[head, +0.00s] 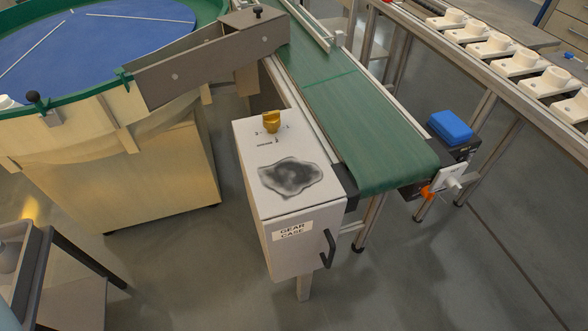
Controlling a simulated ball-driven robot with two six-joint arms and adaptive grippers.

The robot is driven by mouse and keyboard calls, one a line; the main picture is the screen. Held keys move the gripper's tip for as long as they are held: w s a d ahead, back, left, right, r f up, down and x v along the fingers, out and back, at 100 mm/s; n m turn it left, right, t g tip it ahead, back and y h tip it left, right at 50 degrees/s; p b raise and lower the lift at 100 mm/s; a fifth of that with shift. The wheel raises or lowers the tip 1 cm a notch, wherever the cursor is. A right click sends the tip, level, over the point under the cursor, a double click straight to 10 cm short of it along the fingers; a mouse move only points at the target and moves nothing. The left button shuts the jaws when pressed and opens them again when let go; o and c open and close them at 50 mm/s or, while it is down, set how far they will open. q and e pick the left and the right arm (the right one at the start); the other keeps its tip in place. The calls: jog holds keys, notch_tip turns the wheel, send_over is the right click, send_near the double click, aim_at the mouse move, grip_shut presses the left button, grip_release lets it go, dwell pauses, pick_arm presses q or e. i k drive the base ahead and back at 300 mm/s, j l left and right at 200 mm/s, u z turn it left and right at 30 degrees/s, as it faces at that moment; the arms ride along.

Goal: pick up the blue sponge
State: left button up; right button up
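The blue sponge (450,127) lies on top of a dark box (462,150) beside the right end of the green conveyor belt. It sits flat, with its top and front side showing. No gripper shows in the head view, and nothing touches the sponge from above.
A white gear case (290,228) with a brass knob and a dark smudge stands in front of the green conveyor (345,110). An orange-collared fitting (428,193) juts out below the sponge. A rail with several white sockets (520,65) runs at upper right. Floor is clear at lower right.

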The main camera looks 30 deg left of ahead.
aim_at(450, 127)
jog(key=u, duration=0.8)
jog(key=l+u, duration=0.4)
jog(key=i+l+u, duration=0.1)
jog(key=l+u, duration=0.5)
jog(key=u, duration=0.15)
